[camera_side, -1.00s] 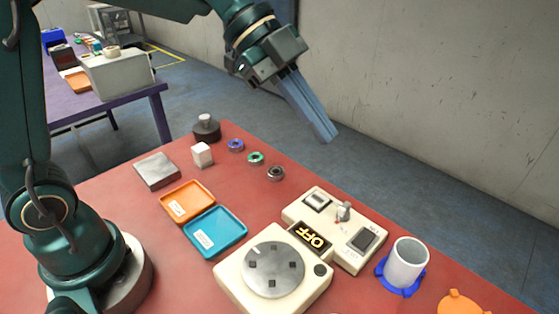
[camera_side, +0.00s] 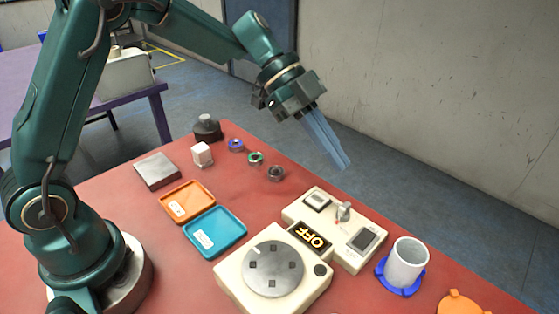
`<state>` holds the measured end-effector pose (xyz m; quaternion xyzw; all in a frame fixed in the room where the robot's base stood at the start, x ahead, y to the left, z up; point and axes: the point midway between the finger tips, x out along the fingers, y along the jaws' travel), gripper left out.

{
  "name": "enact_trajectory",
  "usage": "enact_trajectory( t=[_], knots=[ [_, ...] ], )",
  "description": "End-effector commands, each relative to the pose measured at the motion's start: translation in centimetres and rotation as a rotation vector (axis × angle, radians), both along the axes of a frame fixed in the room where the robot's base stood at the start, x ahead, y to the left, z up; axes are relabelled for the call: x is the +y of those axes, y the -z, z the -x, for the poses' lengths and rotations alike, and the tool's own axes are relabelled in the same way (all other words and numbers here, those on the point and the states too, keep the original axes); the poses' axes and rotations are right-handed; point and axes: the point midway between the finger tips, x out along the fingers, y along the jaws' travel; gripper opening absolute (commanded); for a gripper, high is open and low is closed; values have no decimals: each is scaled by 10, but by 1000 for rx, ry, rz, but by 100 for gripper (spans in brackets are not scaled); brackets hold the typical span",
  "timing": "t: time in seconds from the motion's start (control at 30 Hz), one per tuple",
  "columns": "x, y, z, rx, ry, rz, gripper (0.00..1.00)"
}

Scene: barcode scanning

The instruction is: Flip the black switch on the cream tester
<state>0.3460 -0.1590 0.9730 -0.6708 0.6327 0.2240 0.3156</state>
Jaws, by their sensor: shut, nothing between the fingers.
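The cream tester (camera_side: 328,228) lies on the red table, right of the middle. I cannot tell for certain which of the dark parts is the black switch. My gripper (camera_side: 343,165) is shut and empty, its blue-grey fingers pointing down and right, in the air above the table's far edge, apart from the tester.
A white cup (camera_side: 407,262) in a blue holder (camera_side: 400,286) is at right. Orange (camera_side: 187,202) and blue (camera_side: 215,232) trays and several small rings lie left. An orange piece (camera_side: 463,303) is at the front.

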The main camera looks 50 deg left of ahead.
Motion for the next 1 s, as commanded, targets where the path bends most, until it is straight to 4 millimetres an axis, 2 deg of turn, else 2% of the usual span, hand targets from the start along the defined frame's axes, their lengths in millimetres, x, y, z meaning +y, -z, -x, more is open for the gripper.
enact_trajectory(
  t=[0.47, 0.7, 1.0],
  knots=[
    [-66, 65, -7, 6, 4, -1, 0],
    [-65, 96, -13, 4, -1, -1, 0],
    [-65, 104, -14, 1, 1, -1, 0]
  ],
)
